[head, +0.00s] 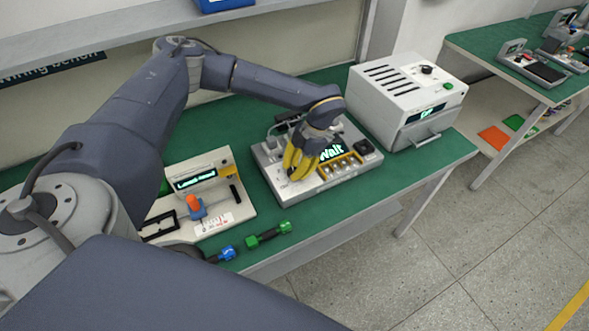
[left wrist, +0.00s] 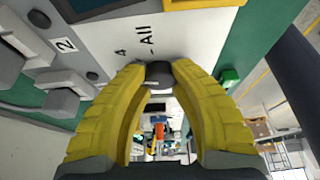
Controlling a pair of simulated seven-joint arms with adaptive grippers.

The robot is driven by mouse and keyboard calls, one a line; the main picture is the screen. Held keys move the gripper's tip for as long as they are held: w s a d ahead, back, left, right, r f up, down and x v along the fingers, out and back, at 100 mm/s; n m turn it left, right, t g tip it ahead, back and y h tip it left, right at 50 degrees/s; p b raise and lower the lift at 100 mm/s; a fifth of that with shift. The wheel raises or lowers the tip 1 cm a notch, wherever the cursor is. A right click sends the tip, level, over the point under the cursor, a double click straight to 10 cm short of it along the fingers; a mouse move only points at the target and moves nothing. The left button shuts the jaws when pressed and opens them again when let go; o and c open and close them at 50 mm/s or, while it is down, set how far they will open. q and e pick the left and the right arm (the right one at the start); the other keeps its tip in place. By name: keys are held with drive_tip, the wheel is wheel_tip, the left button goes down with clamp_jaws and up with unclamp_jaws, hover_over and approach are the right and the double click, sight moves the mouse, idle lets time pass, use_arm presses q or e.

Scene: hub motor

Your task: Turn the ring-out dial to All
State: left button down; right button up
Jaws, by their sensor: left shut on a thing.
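The grey test box (head: 333,184) stands on the green bench, with a lit display (head: 331,151) reading "Wait". The ring-out dial (left wrist: 159,70) is a small dark knob on the box's pale face in the left wrist view. The printed label "All" (left wrist: 146,40) is right by it, with "4" and "2" further left. My left gripper (left wrist: 160,78) is shut on the dial, one yellow finger on each side. In the head view my left gripper (head: 297,168) covers the dial. Which label the dial's pointer faces cannot be told. My right gripper is out of view.
Left of the box stands a pale fixture (head: 205,185) with a small display and an orange-and-blue part. Green (head: 268,234) and blue (head: 227,254) tools lie near the front edge. A white oven-like unit (head: 405,95) stands at the right.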

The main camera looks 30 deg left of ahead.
use_arm(q)
drive_tip(key=m+y, duration=0.1)
drive_tip(key=m, duration=0.2)
drive_tip(key=m+t, duration=0.1)
drive_tip(key=m, duration=0.2)
drive_tip(key=shift+s+m+t+y, duration=0.15)
drive_tip(key=shift+m+t+y, duration=0.15)
drive_tip(key=shift+y, duration=0.1)
drive_tip(key=m+t, duration=0.1)
drive_tip(key=m, duration=0.2)
drive_tip(key=m+t, duration=0.1)
drive_tip(key=m, duration=0.2)
drive_tip(key=shift+s+y, duration=0.1)
drive_tip(key=shift+y, duration=0.2)
drive_tip(key=shift+m+t, duration=0.3)
drive_tip(key=c, duration=0.9)
unclamp_jaws()
drive_tip(key=shift+c, duration=0.2)
drive_tip(key=shift+d, duration=0.1)
drive_tip(key=v, duration=1.2)
idle(0.5)
